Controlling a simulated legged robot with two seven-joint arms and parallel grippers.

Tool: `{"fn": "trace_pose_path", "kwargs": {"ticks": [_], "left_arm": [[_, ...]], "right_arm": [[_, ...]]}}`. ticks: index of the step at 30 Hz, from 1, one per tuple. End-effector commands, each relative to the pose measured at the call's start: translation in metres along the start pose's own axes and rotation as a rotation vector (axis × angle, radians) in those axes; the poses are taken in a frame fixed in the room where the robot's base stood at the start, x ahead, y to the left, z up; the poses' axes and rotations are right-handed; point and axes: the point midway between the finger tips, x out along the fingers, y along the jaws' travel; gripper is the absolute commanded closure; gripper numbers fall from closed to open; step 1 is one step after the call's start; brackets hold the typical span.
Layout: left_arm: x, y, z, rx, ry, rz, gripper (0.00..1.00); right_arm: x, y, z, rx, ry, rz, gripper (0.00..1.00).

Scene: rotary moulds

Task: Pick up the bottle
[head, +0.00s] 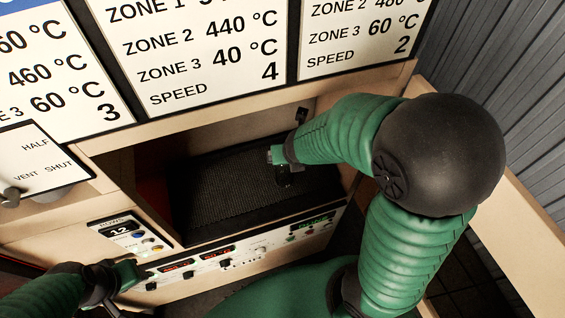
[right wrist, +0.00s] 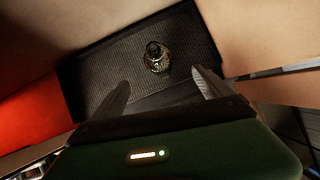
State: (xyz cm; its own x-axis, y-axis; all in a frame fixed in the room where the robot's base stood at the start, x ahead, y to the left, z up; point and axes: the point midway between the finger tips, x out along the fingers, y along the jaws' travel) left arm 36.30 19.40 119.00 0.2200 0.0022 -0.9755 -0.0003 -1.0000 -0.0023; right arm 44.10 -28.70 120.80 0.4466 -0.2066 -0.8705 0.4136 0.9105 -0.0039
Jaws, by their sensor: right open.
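The bottle (right wrist: 157,58) shows in the right wrist view as a small, dark, shiny, rounded shape with a narrow neck. It is on a black textured mat (right wrist: 105,70), ahead of my right gripper (right wrist: 162,88). The two fingers are spread wide, with nothing between them, and the bottle lies beyond their tips, roughly centred. In the head view my right gripper (head: 284,158) reaches into the recess of the machine, and I cannot make out the bottle there. My left gripper (head: 128,288) is low at the left, by the control panel, and its fingers are unclear.
The recess has a beige frame (head: 215,127) above and a control panel (head: 225,262) with knobs and displays below. Zone signs (head: 205,55) hang over it. A red surface (right wrist: 35,120) lies left of the mat. A grey corrugated wall (head: 510,80) stands at the right.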

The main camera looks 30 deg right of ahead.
Motion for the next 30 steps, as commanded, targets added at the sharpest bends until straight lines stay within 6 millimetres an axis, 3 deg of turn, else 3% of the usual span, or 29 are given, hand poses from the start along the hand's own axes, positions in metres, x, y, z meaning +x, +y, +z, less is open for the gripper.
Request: {"fn": "trace_pose_path", "kwargs": {"ticks": [1, 3, 9, 24, 30], "left_arm": [[0.016, 0.000, 0.004, 0.000, -0.001, 0.000, 0.64], [0.028, 0.000, 0.007, 0.000, -0.002, 0.000, 0.64], [0.051, 0.000, 0.013, 0.000, -0.002, 0.000, 0.64], [0.057, 0.000, 0.014, 0.000, -0.001, 0.000, 0.64], [0.057, 0.000, 0.014, 0.000, -0.001, 0.000, 0.64]], "right_arm": [[0.020, 0.000, -0.007, -0.003, 0.003, -0.001, 0.11], [0.040, 0.000, -0.007, -0.001, 0.004, -0.003, 0.11], [0.093, 0.002, -0.005, 0.000, 0.006, -0.004, 0.11], [0.159, 0.006, -0.002, 0.004, 0.005, -0.004, 0.11], [0.162, 0.007, -0.002, 0.006, 0.003, -0.001, 0.11]]}}
